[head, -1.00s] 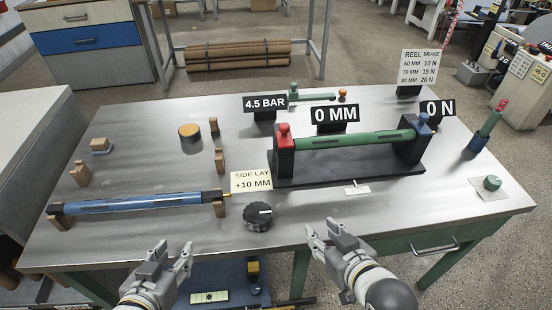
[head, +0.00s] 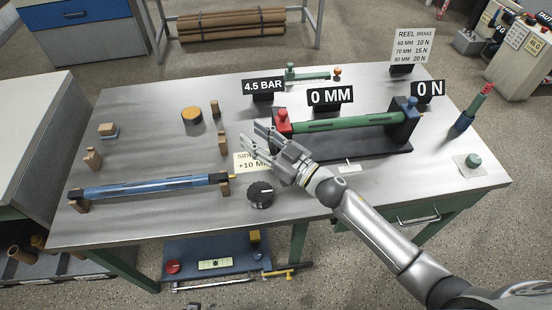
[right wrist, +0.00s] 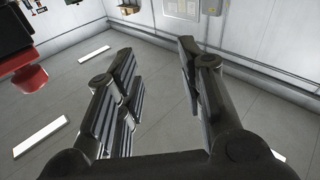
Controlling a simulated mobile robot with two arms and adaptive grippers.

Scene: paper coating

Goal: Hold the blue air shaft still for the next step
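The blue air shaft (head: 150,187) lies level across two brown wooden supports, one near each end, at the front left of the metal table. My right gripper (head: 260,139) is over the middle of the table, to the right of and beyond the shaft's right end, apart from it. Its fingers are spread and empty, and the right wrist view (right wrist: 160,85) also shows a gap between them. It partly hides the side lay sign (head: 243,163). My left gripper does not show in the head view.
A black knob (head: 260,194) stands right of the shaft. A green shaft (head: 345,122) sits in a black stand with red and blue ends. More wooden supports (head: 93,159) and a round tan-topped piece (head: 192,115) stand behind the blue shaft.

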